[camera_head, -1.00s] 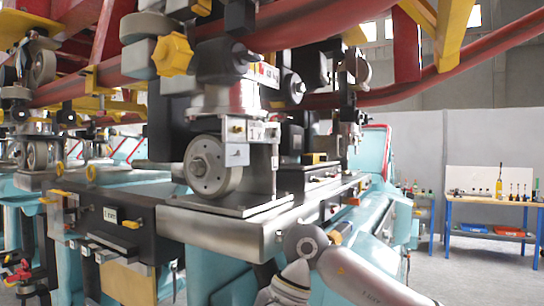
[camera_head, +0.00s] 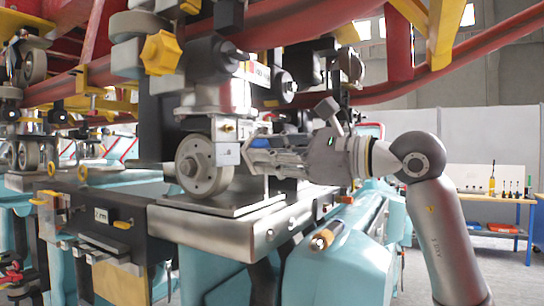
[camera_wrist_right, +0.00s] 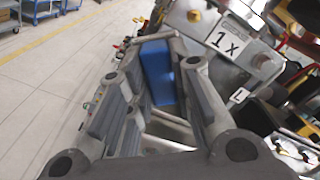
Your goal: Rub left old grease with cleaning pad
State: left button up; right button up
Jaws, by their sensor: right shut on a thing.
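My right gripper (camera_head: 250,157) reaches in from the right, level with the grey wheel (camera_head: 203,165) of the coaster carriage. It is shut on a blue cleaning pad (camera_head: 262,143); the pad also shows between the fingers in the right wrist view (camera_wrist_right: 158,72). The fingertips are close to the right side of the wheel block (camera_head: 227,152); I cannot tell if the pad touches it. I cannot make out the left old grease in either view. My left gripper is not in view.
A metal ledge (camera_head: 215,228) runs below the wheel. Red rails (camera_head: 310,30) and yellow supports pass overhead. The teal car body (camera_head: 340,262) lies below my right arm. A workbench (camera_head: 490,197) with bottles stands far right, with open floor before it.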

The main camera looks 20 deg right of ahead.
jog(key=p+x, duration=0.1)
jog(key=x, duration=0.2)
jog(key=shift+w+a, duration=0.2)
jog(key=shift+a, duration=0.2)
jog(key=shift+p+x, duration=0.4)
jog(key=shift+x, duration=0.6)
jog(key=shift+p+x, duration=0.35)
jog(key=shift+x, duration=0.6)
jog(key=shift+d, duration=0.15)
jog(key=shift+w+d+p, duration=0.25)
jog(key=shift+w+d, duration=0.25)
jog(key=shift+d, duration=0.2)
jog(key=shift+w+d+p, duration=0.2)
jog(key=shift+w+d, duration=0.3)
jog(key=shift+d, duration=0.2)
jog(key=shift+w+d+p, duration=0.5)
jog(key=shift+w+d, duration=0.1)
jog(key=shift+w, duration=0.05)
jog(key=shift+w+d, duration=0.2)
jog(key=shift+d, duration=0.2)
jog(key=shift+r, duration=0.1)
